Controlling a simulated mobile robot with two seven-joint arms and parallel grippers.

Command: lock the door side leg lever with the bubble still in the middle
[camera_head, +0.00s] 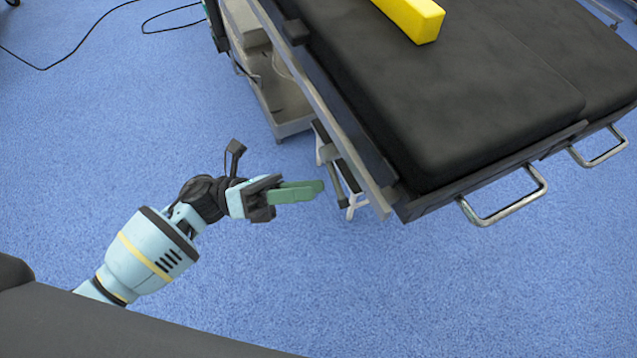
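The operating table (470,100) has a black padded top and fills the upper right. Under its near left corner hang dark bars and a white bracket (357,205); I cannot tell whether one of them is the leg lever. My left gripper (320,189) reaches in from the left with its green fingers pointing right at these parts, a short gap away in the picture. The fingers overlap in this view, so their opening is unclear, and nothing shows held. My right gripper is out of view. No bubble level can be made out.
A yellow block (412,16) lies on the pad. Metal handles (505,207) stick out from the table's near end. A grey base (290,112) stands beneath its left side. Black cable (80,45) lies on the blue floor at upper left. The floor below the table is clear.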

